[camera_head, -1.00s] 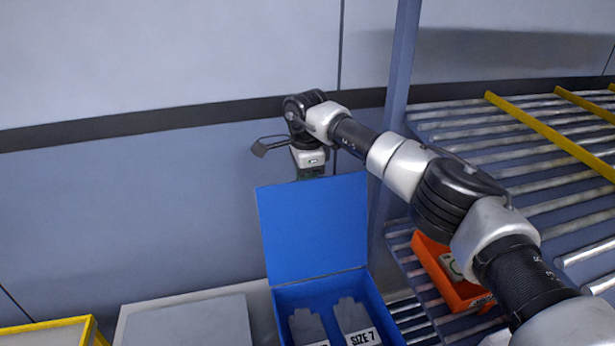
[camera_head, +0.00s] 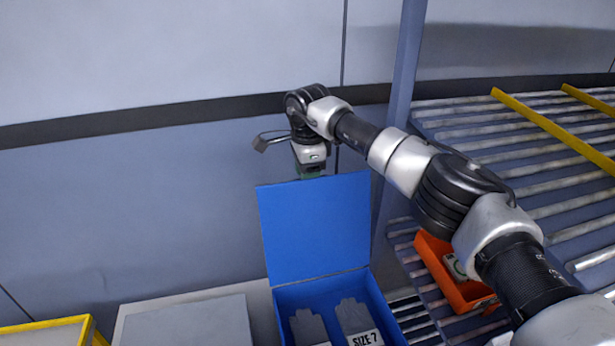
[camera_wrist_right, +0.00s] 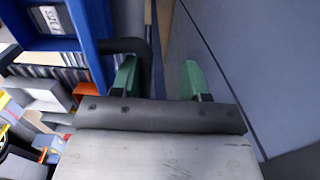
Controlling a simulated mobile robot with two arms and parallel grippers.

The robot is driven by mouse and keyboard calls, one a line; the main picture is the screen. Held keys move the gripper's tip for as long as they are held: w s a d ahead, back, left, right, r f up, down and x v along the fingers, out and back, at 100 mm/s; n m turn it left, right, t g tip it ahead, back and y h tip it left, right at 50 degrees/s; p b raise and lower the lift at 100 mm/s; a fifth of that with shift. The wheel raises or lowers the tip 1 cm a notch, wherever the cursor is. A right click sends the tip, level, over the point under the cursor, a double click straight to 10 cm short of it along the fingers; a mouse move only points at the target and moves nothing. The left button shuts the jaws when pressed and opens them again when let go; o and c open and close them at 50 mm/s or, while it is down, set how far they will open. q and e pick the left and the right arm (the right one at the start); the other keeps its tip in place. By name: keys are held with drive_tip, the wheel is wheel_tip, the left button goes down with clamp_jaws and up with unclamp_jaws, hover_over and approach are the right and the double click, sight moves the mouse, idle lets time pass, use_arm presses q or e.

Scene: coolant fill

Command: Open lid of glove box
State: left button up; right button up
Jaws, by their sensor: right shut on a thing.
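The blue glove box (camera_head: 322,290) stands low in the middle of the head view. Its blue lid (camera_head: 315,230) is raised and stands nearly upright behind the box. Grey gloves (camera_head: 352,315) lie inside, one with a "SIZE 7" label. My right gripper (camera_head: 310,175) is at the lid's top edge, where the lid partly hides its fingers. In the right wrist view, the green fingers (camera_wrist_right: 158,75) are at a dark curved handle (camera_wrist_right: 125,46) joined to the blue lid (camera_wrist_right: 88,30). The exact grip is partly hidden. My left gripper is out of view.
A grey-topped box (camera_head: 185,322) stands left of the glove box, with a yellow-edged box (camera_head: 45,333) at the far left. An orange bin (camera_head: 450,280) sits on the roller rack (camera_head: 530,150) at right. A wall (camera_head: 150,200) rises behind the lid.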

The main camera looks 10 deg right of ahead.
wheel_tip(320, 180, up, 10)
drive_tip(key=b, duration=0.2)
drive_tip(key=shift+s, duration=0.25)
